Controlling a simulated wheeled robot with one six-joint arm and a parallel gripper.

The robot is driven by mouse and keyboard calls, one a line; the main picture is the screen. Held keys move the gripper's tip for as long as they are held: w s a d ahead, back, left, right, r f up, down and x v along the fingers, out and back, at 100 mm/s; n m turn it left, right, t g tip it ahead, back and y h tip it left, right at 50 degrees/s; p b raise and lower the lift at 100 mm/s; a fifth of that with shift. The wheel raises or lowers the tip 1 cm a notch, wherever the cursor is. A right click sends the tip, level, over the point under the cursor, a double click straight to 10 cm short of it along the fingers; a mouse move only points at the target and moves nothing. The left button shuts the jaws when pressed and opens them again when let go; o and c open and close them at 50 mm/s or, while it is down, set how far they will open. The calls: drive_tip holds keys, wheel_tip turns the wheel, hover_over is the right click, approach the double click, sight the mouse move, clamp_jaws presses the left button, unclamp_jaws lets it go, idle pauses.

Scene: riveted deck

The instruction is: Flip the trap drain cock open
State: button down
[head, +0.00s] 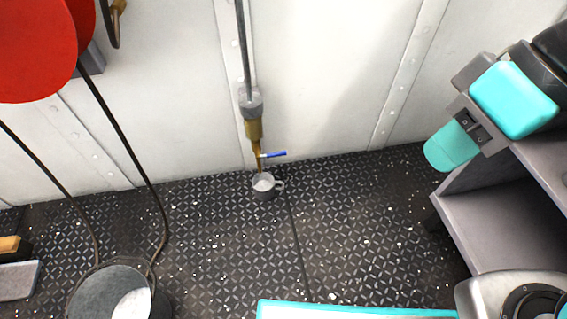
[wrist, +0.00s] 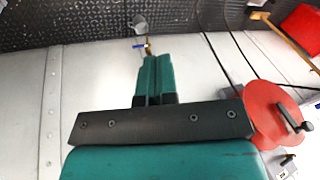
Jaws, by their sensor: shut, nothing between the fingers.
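The trap drain cock (head: 258,152) is a brass valve at the foot of a vertical pipe against the white wall. Its blue lever (head: 274,154) sticks out to the right, crosswise to the pipe. A small grey mug (head: 263,189) stands on the floor right under the outlet. In the wrist view, which looks upside down, the blue lever (wrist: 139,45) and mug (wrist: 139,26) show beyond my fingertips. My gripper (wrist: 151,60) has teal fingers pressed together, with nothing held. The fingertips overlap part of the brass in that view; I see no contact with the lever.
A red disc (head: 35,45) with dark hoses hangs on the wall at left. A grey bucket (head: 110,285) stands on the floor at lower left. A grey shelf unit (head: 490,215) is at right. The patterned deck (head: 350,230) around the mug is clear.

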drive_tip(key=w+a+f+m+t+y+b, duration=0.1)
drive_tip(key=w+a+f+m+t+b, duration=0.2)
drive_tip(key=w, duration=0.6)
drive_tip(key=w+a+f+m+t+y+b, duration=0.1)
drive_tip(key=w+a+f+m, duration=0.3)
drive_tip(key=w, duration=0.4)
drive_tip(key=w+a+f+m+t+y+b, duration=0.1)
drive_tip(key=w+a+f+m+t+b, duration=0.2)
drive_tip(key=w, duration=0.6)
drive_tip(key=w+a+f+m+t+y+b, duration=0.1)
drive_tip(key=w+a+f+m+t+b, duration=0.15)
drive_tip(key=w+f, duration=0.4)
drive_tip(key=w+a+f+m+t+y+b, duration=0.1)
drive_tip(key=w+a+f+m, duration=0.3)
drive_tip(key=w+f, duration=0.3)
wheel_tip(320, 180, down, 21)
drive_tip(key=w+m+t+b, duration=0.1)
drive_tip(key=m+t+b, duration=0.45)
drive_tip(key=m, duration=0.35)
drive_tip(key=s+d+f+m+t, duration=0.2)
drive_tip(key=s+f+m+t, duration=0.4)
drive_tip(key=s+f+m, duration=0.4)
drive_tip(key=s+f, duration=0.3)
drive_tip(key=shift+s+y, duration=0.2)
drive_tip(key=shift+y, duration=0.2)
